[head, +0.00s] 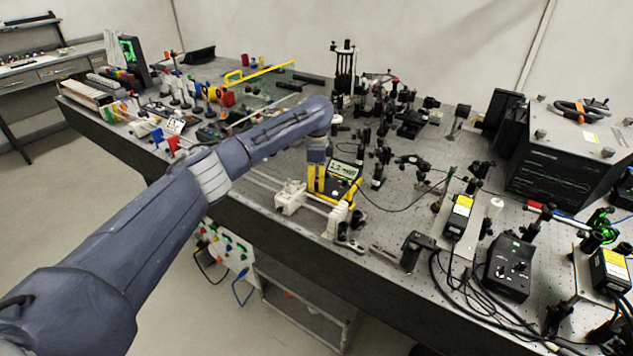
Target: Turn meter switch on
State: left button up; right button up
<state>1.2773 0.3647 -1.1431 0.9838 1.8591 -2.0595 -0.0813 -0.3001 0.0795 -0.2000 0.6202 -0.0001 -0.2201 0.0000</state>
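The meter (343,171) sits near the front edge of the optical bench, in the middle of the head view. My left arm reaches in from the lower left and bends down at the wrist. My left gripper (317,174) points down at the meter's left side, at or just above it. Its fingertips are too small to tell apart from the yellow parts there, so I cannot tell whether it is open or touching. I cannot make out the switch. My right gripper is out of view.
White blocks (290,197) stand in front of the meter at the bench edge. Black optical mounts (378,165) crowd its right side, and a cable runs off to the right. A black controller box (508,268) and a large dark instrument (565,165) stand farther right.

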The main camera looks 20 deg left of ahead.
aim_at(316, 181)
pick_arm(q)
jog(key=shift+o, duration=0.9)
notch_tip(316, 181, up, 12)
dwell(0.3)
